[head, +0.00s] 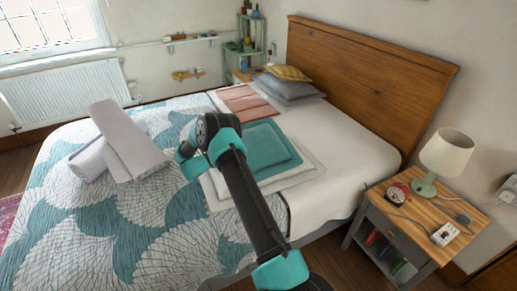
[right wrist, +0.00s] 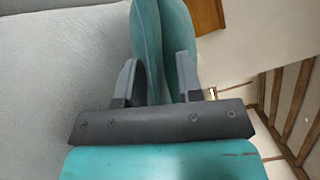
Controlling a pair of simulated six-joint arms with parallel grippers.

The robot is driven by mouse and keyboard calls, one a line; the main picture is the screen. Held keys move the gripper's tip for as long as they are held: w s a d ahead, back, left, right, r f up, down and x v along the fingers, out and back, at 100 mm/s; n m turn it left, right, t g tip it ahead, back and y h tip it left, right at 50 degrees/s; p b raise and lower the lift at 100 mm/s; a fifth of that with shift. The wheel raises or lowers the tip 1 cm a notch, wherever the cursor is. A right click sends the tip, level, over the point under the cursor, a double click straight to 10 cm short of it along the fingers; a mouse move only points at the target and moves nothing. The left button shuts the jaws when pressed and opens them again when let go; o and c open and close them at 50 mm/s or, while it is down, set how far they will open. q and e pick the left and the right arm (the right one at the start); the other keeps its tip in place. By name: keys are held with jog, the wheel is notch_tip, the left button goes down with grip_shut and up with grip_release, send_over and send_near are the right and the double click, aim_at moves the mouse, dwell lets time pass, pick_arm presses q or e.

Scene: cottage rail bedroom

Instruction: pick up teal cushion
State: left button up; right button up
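The teal cushion (head: 264,150) lies flat on a pale folded cloth (head: 300,176) on the bed, in the middle of the head view. My right arm crosses in front of its left edge. My right gripper (head: 190,160) is at that left side, and its fingertips are hidden in the head view. In the right wrist view the cushion (right wrist: 163,40) runs between the two dark fingers of the gripper (right wrist: 158,75). The fingers are partly closed, one against each face of its edge. My left gripper is not in view.
White rolls (head: 125,145) lie on the patterned quilt (head: 120,225) at left. A pink folded cloth (head: 243,103) and stacked pillows (head: 288,88) are near the wooden headboard (head: 365,80). A nightstand (head: 440,208) with lamp (head: 445,155) and clock (head: 397,193) stands at right.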

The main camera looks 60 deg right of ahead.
grip_shut()
dwell(0.3)
jog(key=shift+r, duration=0.65)
notch_tip(320, 180, up, 3)
jog(key=shift+f, duration=0.2)
jog(key=s+a+r, duration=0.1)
jog(key=s+a, duration=0.9)
jog(key=a, duration=0.2)
jog(key=shift+s, duration=0.25)
